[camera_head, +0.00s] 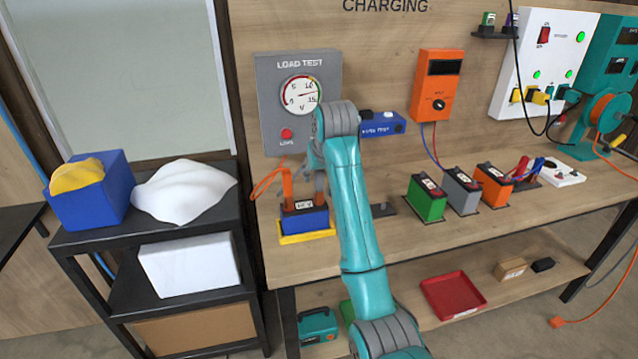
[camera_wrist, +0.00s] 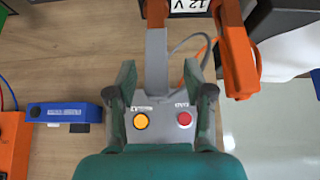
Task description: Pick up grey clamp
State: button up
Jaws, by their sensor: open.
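The grey clamp (camera_wrist: 156,62) stands upright on a battery marked 12 V (camera_wrist: 190,6) in the wrist view. In the head view the grey clamp (camera_head: 319,184) shows beside the arm, on the blue battery (camera_head: 304,220). An orange clamp (camera_wrist: 236,50) is on the same battery, beside the grey one; it also shows in the head view (camera_head: 288,187). My gripper (camera_wrist: 158,76) is open, with one finger on each side of the grey clamp. I cannot tell whether they touch it. My arm hides most of my gripper in the head view.
The grey load tester (camera_head: 265,100) with its dial is on the wall behind. A blue box (camera_head: 382,126) is mounted to its right. Green (camera_head: 427,200), grey and orange batteries stand on the bench to the right. A black shelf cart (camera_head: 225,215) with a white cloth stands left.

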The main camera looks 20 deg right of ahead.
aim_at(318, 180)
jog(key=shift+x, duration=2.2)
jog(key=shift+s+d, duration=0.1)
jog(key=shift+d, duration=0.05)
grip_shut()
